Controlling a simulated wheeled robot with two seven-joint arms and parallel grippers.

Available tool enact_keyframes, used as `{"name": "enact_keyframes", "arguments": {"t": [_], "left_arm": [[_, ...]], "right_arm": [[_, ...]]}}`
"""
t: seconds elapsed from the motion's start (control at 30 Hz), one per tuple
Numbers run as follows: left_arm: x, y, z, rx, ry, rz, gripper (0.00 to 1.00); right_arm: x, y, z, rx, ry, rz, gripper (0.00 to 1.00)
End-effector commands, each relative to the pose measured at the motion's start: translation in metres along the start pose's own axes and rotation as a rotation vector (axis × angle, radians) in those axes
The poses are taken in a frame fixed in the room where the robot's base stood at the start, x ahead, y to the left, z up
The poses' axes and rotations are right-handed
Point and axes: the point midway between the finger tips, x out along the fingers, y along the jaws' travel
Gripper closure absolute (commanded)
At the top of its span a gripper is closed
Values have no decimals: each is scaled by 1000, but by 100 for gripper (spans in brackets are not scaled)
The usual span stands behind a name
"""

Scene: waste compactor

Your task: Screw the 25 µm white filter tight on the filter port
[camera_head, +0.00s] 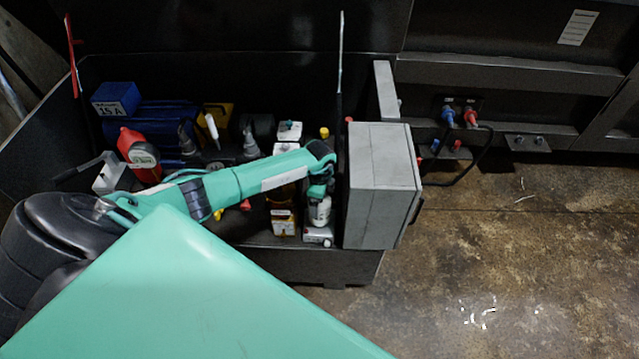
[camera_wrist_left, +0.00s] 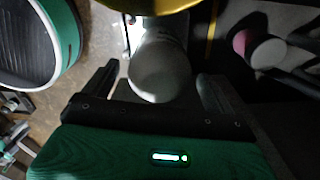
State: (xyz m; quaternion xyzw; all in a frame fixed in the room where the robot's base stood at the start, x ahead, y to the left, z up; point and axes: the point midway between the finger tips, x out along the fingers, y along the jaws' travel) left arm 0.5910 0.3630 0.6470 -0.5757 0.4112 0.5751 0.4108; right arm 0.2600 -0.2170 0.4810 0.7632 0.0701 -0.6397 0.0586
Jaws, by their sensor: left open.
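My left gripper (camera_head: 319,190) reaches in from the left, over the right end of the black compartment. Below it in the head view is a small white cylinder (camera_head: 319,212), which looks like a filter. In the left wrist view a white rounded cylinder (camera_wrist_left: 160,72) stands between the two spread fingers of my left gripper (camera_wrist_left: 158,84). A gap shows at the sides, so the fingers do not grip it. Above it is a yellow part (camera_wrist_left: 155,5), cut off by the frame edge. No micron marking is readable, and I cannot make out the filter port. My right gripper is not in view.
An orange-and-white box (camera_head: 284,226) and a white box (camera_head: 318,237) stand near the cylinder. A grey cabinet (camera_head: 376,185) is close on the right. A red container (camera_head: 138,152) and a blue box (camera_head: 115,98) are at the left. Open floor lies at the right.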

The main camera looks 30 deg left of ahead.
Motion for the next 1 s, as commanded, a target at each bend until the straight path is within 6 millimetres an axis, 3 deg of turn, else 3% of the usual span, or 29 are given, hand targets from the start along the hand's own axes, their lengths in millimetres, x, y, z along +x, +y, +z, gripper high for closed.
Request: {"name": "enact_keyframes", "arguments": {"t": [0.07,0.2,0.3,0.33,0.43,0.47,1.0], "left_arm": [[0,0,0,1,0,0,15],[0,0,0,2,0,0,42],[0,0,0,3,0,-1,56],[-1,-1,0,3,1,-2,38],[-1,-1,0,3,1,-2,58],[-1,-1,0,4,1,-2,60],[-1,-2,-1,449,1,-3,60]], "right_arm": [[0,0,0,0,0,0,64],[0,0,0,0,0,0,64],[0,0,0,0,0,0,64],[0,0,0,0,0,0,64],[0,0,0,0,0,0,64],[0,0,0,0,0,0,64],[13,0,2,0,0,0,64]]}}
